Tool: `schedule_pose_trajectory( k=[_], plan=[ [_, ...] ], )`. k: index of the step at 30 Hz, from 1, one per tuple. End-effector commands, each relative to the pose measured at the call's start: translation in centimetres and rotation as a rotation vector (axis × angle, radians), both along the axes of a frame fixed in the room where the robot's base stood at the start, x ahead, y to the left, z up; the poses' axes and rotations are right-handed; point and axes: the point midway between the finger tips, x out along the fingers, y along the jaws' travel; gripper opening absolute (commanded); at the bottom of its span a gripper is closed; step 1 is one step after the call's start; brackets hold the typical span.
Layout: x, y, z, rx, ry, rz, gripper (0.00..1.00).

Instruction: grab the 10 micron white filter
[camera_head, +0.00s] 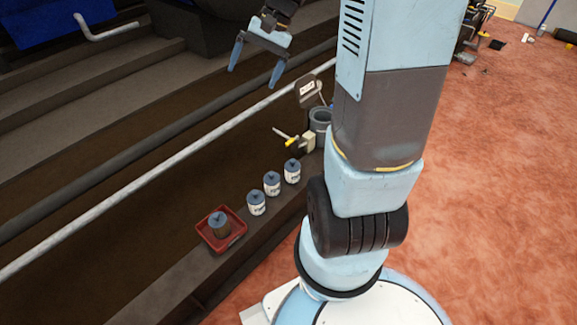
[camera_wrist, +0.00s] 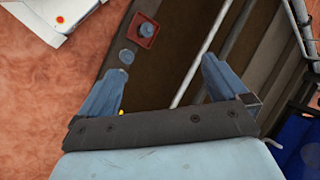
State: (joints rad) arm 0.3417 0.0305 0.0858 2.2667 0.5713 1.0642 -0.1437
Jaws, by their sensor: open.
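My gripper (camera_head: 254,75) is open and empty, raised above and beyond the ledge. In the wrist view one round blue cap (camera_wrist: 126,56) shows beside the left finger, near the red tray (camera_wrist: 136,38).
Past the far white filter stand a grey cylindrical container (camera_head: 320,120) and a small yellow-and-white fitting (camera_head: 293,142). A long pale pipe (camera_head: 150,188) runs behind the ledge. Steps rise at the left; red floor is open at the right.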

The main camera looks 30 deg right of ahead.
Motion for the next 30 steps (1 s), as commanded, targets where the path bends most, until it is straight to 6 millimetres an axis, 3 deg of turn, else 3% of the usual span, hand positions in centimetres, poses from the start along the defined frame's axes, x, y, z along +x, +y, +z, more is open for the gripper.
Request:
schedule_pose_trajectory(
  k=[15,30],
  plan=[
    [7.7,-4.5,-10.3,0.38,0.189,-0.265,1.0],
    [12.6,-10.6,-22.3,0.759,0.278,-0.582,1.0]
  ],
)
